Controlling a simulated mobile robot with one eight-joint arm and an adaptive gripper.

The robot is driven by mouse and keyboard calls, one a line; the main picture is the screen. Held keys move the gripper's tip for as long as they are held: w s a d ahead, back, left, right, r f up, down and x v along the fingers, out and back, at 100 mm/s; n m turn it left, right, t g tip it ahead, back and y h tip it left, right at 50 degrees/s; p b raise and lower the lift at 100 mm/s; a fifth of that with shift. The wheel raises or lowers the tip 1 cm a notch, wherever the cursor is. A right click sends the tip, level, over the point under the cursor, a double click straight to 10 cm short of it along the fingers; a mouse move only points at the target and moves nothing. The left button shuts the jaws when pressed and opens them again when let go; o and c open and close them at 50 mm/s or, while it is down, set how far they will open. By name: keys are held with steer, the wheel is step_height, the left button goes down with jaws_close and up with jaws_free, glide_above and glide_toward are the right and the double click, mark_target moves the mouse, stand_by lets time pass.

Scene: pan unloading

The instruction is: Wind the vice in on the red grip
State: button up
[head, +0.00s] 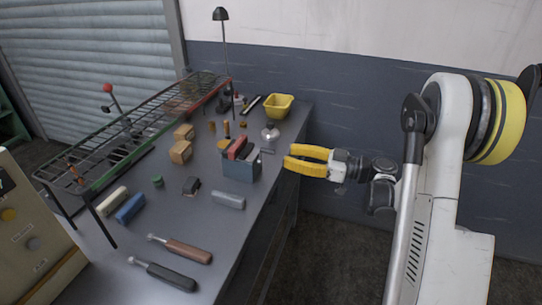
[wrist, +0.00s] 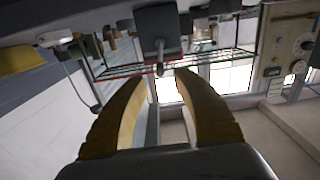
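The vice (head: 241,171) is a blue-grey block near the bench's right edge. The red grip (head: 238,147) sits upright at its top, beside a dark piece; I cannot tell how tightly the jaws meet it. A short screw end (head: 267,151) sticks out of the vice's right side. My gripper (head: 291,158) has yellow fingers spread apart, empty, just right of the vice and beyond the bench edge. In the wrist view the grey vice (wrist: 155,18) is ahead, its screw end (wrist: 160,60) pointing between my open fingertips (wrist: 160,78), apart from them. The red grip is not clear there.
A yellow bin (head: 279,106) and a silver round-bodied item (head: 270,134) stand behind the vice. A grey block (head: 228,200) lies in front. A long wire rack (head: 130,130) runs along the left. Two handled tools (head: 181,249) (head: 166,275) lie at the front. The bench between is partly clear.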

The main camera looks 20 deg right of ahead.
mark_target(271, 150)
steer(key=b+x, duration=0.1)
steer(key=x, duration=0.5)
steer(key=shift+a, duration=0.1)
jaws_close()
